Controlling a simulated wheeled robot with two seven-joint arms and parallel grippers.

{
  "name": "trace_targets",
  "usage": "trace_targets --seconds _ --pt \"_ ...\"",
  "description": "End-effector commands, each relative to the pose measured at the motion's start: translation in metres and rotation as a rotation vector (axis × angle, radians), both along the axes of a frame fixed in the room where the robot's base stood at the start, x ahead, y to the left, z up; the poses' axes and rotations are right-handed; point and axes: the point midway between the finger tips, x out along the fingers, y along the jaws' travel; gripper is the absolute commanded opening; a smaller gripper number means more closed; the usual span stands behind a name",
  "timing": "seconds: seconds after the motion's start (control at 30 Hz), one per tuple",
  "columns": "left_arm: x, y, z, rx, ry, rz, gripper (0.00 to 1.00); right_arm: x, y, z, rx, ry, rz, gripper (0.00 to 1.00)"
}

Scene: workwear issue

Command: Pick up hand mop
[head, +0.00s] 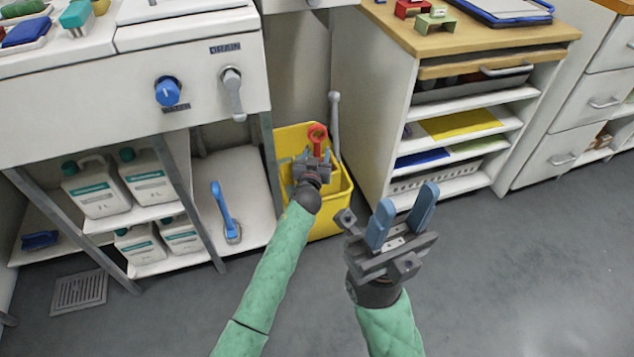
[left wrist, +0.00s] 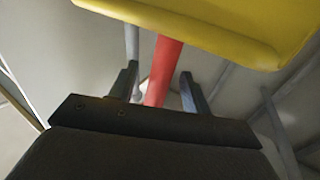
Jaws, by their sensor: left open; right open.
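A red handle (head: 317,131) with a rounded end stands up from the yellow bucket (head: 333,224); it appears to be the hand mop, and its lower part is hidden. My left gripper (head: 312,160) is open at the bucket, in front of the handle. In the left wrist view the red handle (left wrist: 162,72) shows between the two open fingers of my left gripper (left wrist: 158,82), apart from them as far as I can see. The bucket's yellow wall (left wrist: 215,22) fills the top there. My right gripper (head: 407,199) is open and empty, right of the bucket.
A grey handle (head: 334,125) rises behind the bucket's right side. A blue-handled brush (head: 222,208) is on the low shelf to the left, near white jugs (head: 97,187). A shelf unit (head: 372,115) stands close on the right. The floor (head: 480,270) in front is clear.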

Motion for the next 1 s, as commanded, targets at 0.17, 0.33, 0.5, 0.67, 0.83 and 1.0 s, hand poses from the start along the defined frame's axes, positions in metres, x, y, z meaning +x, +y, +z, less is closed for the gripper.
trace_targets --seconds 0.17,0.33,0.5,0.67,0.83,1.0 --pt "0.0078 -0.0011 0.0003 0.002 0.000 0.001 0.48 0.0000 0.0003 -0.0011 0.001 0.002 0.004 0.41" --pt "0.0078 -0.0012 0.0002 0.001 0.000 0.000 0.48 0.0004 0.0004 -0.0003 0.001 0.000 0.004 0.41" --pt "0.0076 -0.0012 0.0002 0.001 0.000 0.000 0.23 0.0006 0.0004 0.0003 0.002 -0.002 0.004 0.41" --pt "0.0076 -0.0012 0.0002 0.001 0.000 0.000 0.00 0.0007 0.0004 0.0007 0.001 -0.003 0.005 0.41" --pt "0.0077 -0.0013 0.0011 0.001 -0.001 0.000 0.00 0.0007 0.0004 0.0008 0.003 -0.003 0.004 0.41" --pt "0.0077 -0.0012 0.0024 0.001 -0.001 0.000 0.00 0.0008 0.0004 0.0015 0.003 -0.003 0.004 0.41"
